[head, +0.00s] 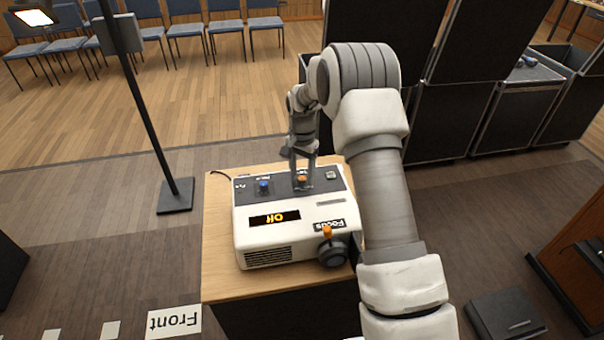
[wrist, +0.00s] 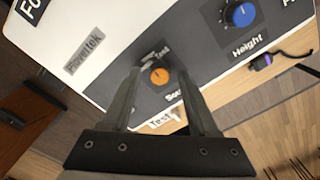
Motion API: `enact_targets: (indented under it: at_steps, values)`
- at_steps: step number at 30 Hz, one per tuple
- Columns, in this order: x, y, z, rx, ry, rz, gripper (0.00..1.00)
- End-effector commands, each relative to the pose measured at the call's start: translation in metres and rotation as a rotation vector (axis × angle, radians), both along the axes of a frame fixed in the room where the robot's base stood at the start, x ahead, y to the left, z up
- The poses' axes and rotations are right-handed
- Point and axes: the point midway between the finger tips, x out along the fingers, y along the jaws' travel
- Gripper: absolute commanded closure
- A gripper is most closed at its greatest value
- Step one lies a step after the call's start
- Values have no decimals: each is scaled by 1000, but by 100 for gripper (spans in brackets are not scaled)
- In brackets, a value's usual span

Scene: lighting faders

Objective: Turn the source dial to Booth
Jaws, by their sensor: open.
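The white projector (head: 290,228) stands on a wooden-topped stand, with a dark control panel on top. The source dial, with an orange top (head: 301,179), sits on that panel; the wrist view also shows it (wrist: 160,76). My gripper (head: 302,172) points down at it. In the wrist view my gripper's fingers (wrist: 158,84) are open, one on each side of the orange dial; I cannot tell whether they touch it. The fingers partly hide the labels around the dial; "Test" and part of "Sou..." can be read.
A blue Height dial (head: 263,186) is left of the source dial, also in the wrist view (wrist: 241,14). A Focus knob (head: 331,248) with an orange grip is at the front right. A thin black pole (head: 150,120) stands left of the stand. Dark cases (head: 455,120) are behind.

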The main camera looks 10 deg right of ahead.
Motion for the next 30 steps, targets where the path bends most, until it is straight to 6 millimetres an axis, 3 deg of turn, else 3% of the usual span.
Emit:
enact_targets:
  at_steps: [10,20,30]
  values:
    - [0,0,-4,0,0,0,42]
    - [0,0,-4,0,0,0,100]
    - [0,0,-4,1,-1,14,100]
